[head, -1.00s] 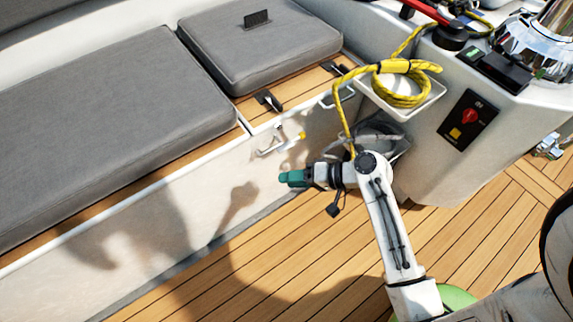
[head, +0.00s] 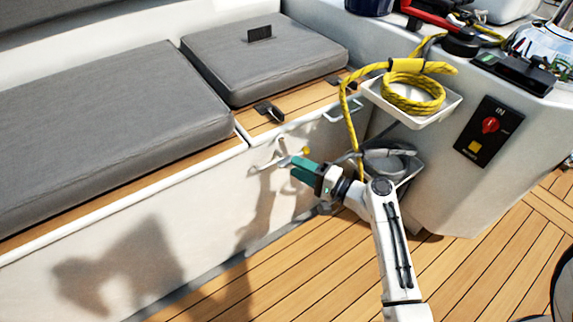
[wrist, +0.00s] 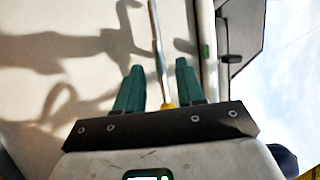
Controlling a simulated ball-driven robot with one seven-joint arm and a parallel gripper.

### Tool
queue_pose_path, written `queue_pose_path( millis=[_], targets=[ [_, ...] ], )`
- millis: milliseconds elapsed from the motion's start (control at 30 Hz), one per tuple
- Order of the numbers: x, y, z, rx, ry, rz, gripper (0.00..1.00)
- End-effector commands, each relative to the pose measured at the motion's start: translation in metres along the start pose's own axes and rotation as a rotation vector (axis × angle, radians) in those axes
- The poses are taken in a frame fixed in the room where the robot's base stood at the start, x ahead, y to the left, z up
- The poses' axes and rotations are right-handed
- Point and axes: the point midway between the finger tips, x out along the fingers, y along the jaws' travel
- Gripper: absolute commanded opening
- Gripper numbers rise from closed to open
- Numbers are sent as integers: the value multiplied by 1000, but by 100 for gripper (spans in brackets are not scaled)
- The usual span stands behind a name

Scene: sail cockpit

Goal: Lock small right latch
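Two small black latches sit on the wooden seat ledge: a right one (head: 335,79) beside the small cushion's corner and a nearer, left one (head: 269,111). Whether either is locked is too small to tell. My gripper (head: 299,168) is below them, in front of the white locker wall, close to a metal lever with a yellow knob (head: 306,151). In the wrist view the green fingers of my gripper (wrist: 157,78) are apart. The lever's rod (wrist: 158,45) and yellow knob (wrist: 168,105) show between them in the picture; contact cannot be told.
Grey cushions (head: 110,130) cover the bench. To the right, a white tray (head: 440,112) holds a coiled yellow rope (head: 412,92), with its tail hanging behind my arm. A panel with a red switch (head: 489,130) is on the console. The wooden deck (head: 290,275) is clear in front.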

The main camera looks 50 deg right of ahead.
Motion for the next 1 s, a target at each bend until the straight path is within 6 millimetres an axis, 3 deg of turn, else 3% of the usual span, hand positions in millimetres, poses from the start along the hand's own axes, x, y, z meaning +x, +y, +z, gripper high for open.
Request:
queue_pose_path(
  millis=[100, 300, 700, 1000],
  targets=[
    [21, 2, 0, -2, -2, 0, 38],
    [42, 1, 0, -1, -1, 1, 38],
    [47, 0, 0, 0, 0, 1, 37],
    [47, 0, 0, 0, 0, 1, 9]
  ],
)
